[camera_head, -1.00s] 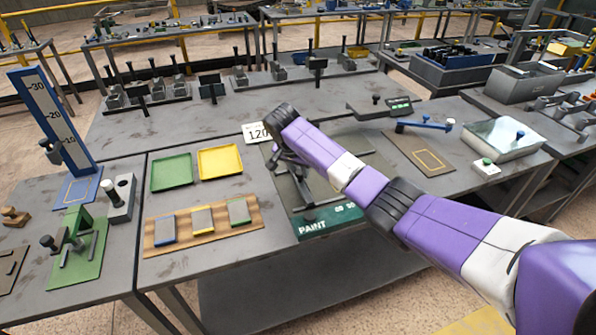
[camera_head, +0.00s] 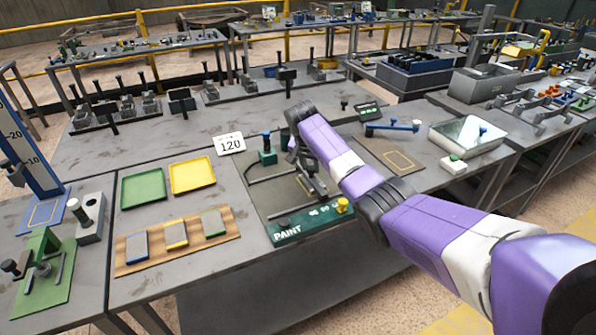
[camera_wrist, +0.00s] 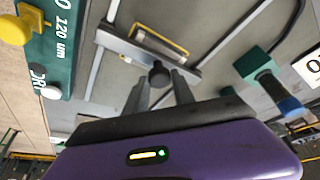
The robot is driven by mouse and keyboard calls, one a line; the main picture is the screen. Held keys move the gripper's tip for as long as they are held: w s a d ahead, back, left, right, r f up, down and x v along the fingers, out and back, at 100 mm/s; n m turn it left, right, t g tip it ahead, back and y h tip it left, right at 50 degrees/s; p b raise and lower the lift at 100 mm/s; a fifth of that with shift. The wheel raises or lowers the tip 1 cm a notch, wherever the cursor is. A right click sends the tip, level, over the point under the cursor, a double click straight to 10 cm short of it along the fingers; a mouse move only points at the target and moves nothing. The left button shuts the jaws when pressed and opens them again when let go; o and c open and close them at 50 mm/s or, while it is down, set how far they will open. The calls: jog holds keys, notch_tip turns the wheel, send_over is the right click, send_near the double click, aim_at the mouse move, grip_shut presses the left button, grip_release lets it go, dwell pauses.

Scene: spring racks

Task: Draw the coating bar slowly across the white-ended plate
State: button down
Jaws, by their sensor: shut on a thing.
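The coating bar (camera_wrist: 123,46) is a long grey bar with a black knob (camera_wrist: 159,73). My gripper (camera_wrist: 167,76) is shut on the bar's knob; in the head view my arm's end partly hides the bar. A yellow outline (camera_wrist: 157,42) shows beside the bar in the wrist view. I cannot make out a white-ended plate there. Three grey plates with blue (camera_head: 136,247), yellow (camera_head: 175,236) and green ends (camera_head: 213,223) lie on a wooden board (camera_head: 194,239).
A yellow knob (camera_head: 342,205) is at the near end. Green (camera_head: 143,187) and yellow (camera_head: 192,175) trays lie left. A yellow-outlined pad (camera_head: 398,160) lies right.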

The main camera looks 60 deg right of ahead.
jog(key=s+d+b, duration=0.1)
jog(key=s+d, duration=0.1)
jog(key=d, duration=0.2)
jog(key=s+d+b, duration=0.1)
jog(key=s+d, duration=0.2)
jog(key=d, duration=0.1)
jog(key=s+d+b, duration=0.1)
jog(key=s+d, duration=0.1)
jog(key=d, duration=0.2)
jog(key=shift+s+d+b, duration=0.2)
jog(key=shift+s+b, duration=0.1)
jog(key=shift+b, duration=0.1)
jog(key=c, duration=1.1)
grip_release()
jog(key=shift+r, duration=0.1)
jog(key=shift+v, duration=3.8)
jog(key=shift+a, duration=0.1)
